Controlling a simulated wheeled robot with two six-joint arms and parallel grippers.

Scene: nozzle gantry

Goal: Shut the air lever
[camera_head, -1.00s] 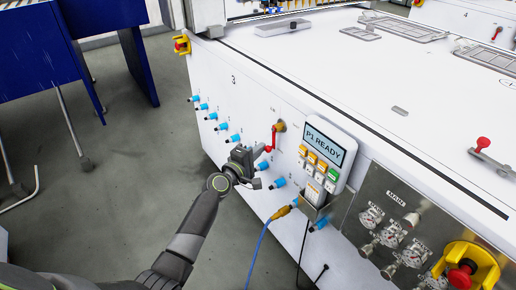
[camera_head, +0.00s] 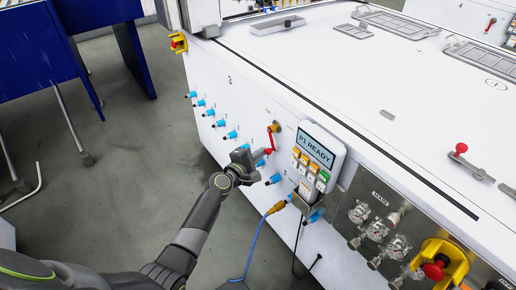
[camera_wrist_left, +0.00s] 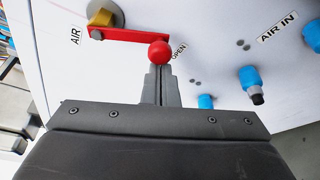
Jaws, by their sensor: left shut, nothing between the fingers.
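The air lever (camera_head: 271,140) is a red bar on the front panel of the white machine. In the left wrist view the lever (camera_wrist_left: 130,36) runs from a brass pivot (camera_wrist_left: 104,16) to a red ball knob (camera_wrist_left: 159,52) beside the word OPEN. My left gripper (camera_head: 261,156) is shut and empty. In the left wrist view the shut fingertips (camera_wrist_left: 160,70) are right at the knob, which hides their ends. I cannot tell whether they touch it. My right gripper is not in view.
Blue fittings (camera_head: 231,135) line the panel, with one (camera_wrist_left: 250,80) near the AIR IN label. A control box (camera_head: 318,147) reading P1 READY sits right of the lever. A blue cable (camera_head: 256,240) hangs below.

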